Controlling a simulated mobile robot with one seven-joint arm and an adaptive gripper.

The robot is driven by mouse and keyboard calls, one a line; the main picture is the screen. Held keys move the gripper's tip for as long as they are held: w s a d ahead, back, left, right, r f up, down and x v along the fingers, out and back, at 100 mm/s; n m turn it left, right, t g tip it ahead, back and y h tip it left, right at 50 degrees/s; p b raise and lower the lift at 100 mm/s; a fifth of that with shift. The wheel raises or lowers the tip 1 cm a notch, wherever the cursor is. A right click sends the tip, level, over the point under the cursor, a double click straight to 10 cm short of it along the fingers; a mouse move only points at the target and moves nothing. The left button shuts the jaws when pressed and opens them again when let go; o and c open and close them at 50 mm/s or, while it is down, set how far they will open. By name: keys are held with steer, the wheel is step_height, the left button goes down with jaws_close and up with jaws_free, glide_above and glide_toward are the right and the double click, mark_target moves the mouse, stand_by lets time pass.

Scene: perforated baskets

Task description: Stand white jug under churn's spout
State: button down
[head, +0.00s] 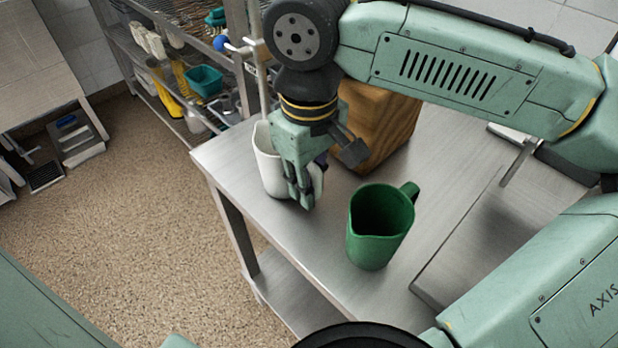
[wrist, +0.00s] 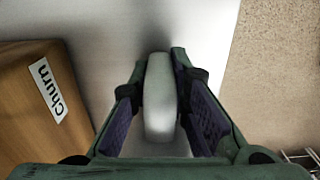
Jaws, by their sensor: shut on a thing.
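The white jug (head: 268,162) is at the left edge of the steel table, upright, partly hidden behind my gripper. My gripper (head: 306,190) points down at the jug's right side. In the wrist view a pale, narrow part of the jug (wrist: 160,98), seemingly its handle, lies between my gripper's fingers (wrist: 160,110), which are shut on it. The wooden churn (head: 378,125) stands just right of and behind the jug, partly covered by my arm. Its "Churn" label (wrist: 47,90) shows in the wrist view. The spout is not visible in either view.
A green jug (head: 378,228) stands on the steel table (head: 315,235), in front of the churn and right of my gripper. A wire shelf (head: 165,75) with bins and brushes stands beyond the table. Bare tabletop lies between my gripper and the green jug.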

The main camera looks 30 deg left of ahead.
steer(key=shift+f, duration=0.1)
steer(key=c, duration=2)
jaws_free()
steer(key=shift+f, duration=0.1)
steer(key=o, duration=0.5)
steer(key=shift+c, duration=0.2)
step_height(320, 180, up, 12)
steer(key=shift+r+b, duration=0.25)
steer(key=shift+b, duration=0.1)
